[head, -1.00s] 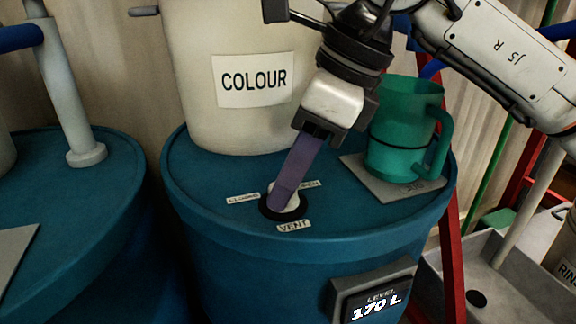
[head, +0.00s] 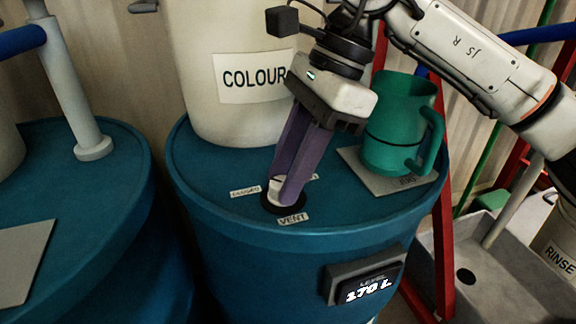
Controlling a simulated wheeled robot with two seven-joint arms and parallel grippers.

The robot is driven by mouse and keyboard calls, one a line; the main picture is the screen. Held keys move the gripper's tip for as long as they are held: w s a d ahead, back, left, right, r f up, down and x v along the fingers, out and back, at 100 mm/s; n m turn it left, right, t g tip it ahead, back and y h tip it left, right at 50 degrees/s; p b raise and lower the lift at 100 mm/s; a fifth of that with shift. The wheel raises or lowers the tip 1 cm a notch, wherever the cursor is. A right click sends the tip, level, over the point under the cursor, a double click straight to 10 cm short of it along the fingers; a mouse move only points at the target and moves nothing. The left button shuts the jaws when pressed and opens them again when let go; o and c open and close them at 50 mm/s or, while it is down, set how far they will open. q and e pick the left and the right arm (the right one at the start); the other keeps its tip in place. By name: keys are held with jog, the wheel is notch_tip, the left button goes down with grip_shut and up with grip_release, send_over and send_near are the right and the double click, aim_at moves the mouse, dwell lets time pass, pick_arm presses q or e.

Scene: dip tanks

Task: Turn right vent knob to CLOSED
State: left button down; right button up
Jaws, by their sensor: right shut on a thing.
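The right vent knob (head: 277,191) is a small white knob on a black round base, on the lid of the blue drum (head: 215,215). A VENT label (head: 293,220) sits in front of it. A CLOSED label (head: 245,191) lies to its left, and another label behind it is mostly hidden by my fingers. My right gripper (head: 284,188) reaches down from the upper right, its two purple fingers shut on the knob. The knob's pointing direction is hard to make out between the fingers. My left gripper is not in view.
A white bucket marked COLOUR (head: 225,120) stands behind the knob on the lid. A green jug (head: 397,125) stands on a grey plate (head: 375,181) to the right.

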dwell(0.3)
jog(key=o, duration=1.1)
jog(key=shift+c, duration=0.2)
jog(key=v, duration=1)
jog(key=shift+r+p, duration=0.2)
jog(key=shift+p, duration=0.1)
